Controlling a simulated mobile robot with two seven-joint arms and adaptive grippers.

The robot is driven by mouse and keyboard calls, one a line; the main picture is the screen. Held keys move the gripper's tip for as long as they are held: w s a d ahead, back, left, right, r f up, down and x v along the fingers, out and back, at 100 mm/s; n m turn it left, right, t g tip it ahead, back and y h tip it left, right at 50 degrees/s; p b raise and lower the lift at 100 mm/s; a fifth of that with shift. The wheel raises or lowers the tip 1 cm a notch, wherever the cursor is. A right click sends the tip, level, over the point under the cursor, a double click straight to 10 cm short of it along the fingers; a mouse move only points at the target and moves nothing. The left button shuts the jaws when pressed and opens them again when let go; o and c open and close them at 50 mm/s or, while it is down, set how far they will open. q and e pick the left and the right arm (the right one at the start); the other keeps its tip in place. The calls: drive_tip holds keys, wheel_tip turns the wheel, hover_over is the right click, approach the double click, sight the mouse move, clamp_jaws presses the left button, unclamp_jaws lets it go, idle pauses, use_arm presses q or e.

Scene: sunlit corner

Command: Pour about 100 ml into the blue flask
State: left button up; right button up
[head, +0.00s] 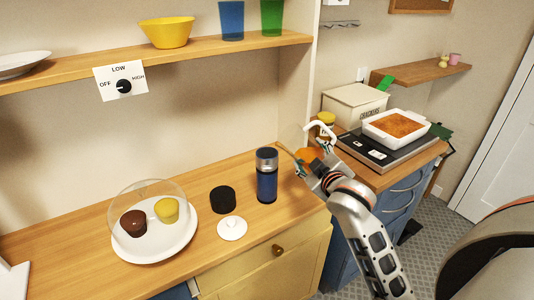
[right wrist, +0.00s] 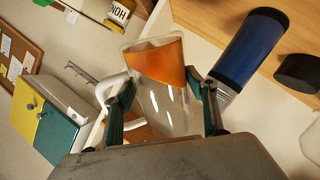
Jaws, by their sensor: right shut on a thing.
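The blue flask (head: 267,183) stands upright on the wooden counter, with a dark band and silvery rim at its top. It also shows in the right wrist view (right wrist: 252,48). My right gripper (head: 309,172) is shut on a clear jug (head: 291,137) with a white handle (head: 321,130). The jug is held up to the right of the flask, apart from it, and looks tilted. Orange liquid shows inside it in the right wrist view (right wrist: 160,62). No stream of liquid shows. My left gripper is out of view.
A black cap (head: 222,199) and a white lid (head: 232,228) lie left of the flask. A white plate (head: 150,253) holds two cupcakes and a clear dome.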

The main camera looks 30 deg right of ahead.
drive_tip(key=shift+f+m+t, duration=0.3)
drive_tip(key=shift+f+m, duration=0.2)
drive_tip(key=shift+f, duration=0.2)
drive_tip(key=f+m, duration=0.1)
drive_tip(key=d+f+m+t+b, duration=0.1)
drive_tip(key=shift+s+d+f+m+y, duration=0.15)
drive_tip(key=shift+s+f+m+y, duration=0.15)
drive_tip(key=shift+s+y, duration=0.1)
drive_tip(key=shift+s+d+f+m+t+b, duration=0.1)
drive_tip(key=shift+d+f+m+t+b, duration=0.1)
drive_tip(key=shift+f+m, duration=0.3)
drive_tip(key=shift+s+d+f+m+t+b, duration=0.1)
drive_tip(key=shift+f+m+t+b, duration=0.1)
drive_tip(key=shift+f+m, duration=0.3)
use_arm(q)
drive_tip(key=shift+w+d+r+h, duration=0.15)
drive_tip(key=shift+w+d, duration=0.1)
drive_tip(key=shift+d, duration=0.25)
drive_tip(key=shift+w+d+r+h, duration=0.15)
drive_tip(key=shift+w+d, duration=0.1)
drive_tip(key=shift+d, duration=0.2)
use_arm(e)
drive_tip(key=shift+d+f+m+t, duration=0.1)
drive_tip(key=shift+f+m+t, duration=0.05)
drive_tip(key=shift+m, duration=0.4)
drive_tip(key=shift+f+m+t, duration=0.1)
drive_tip(key=shift+m+t, duration=0.05)
drive_tip(key=shift+m, duration=0.4)
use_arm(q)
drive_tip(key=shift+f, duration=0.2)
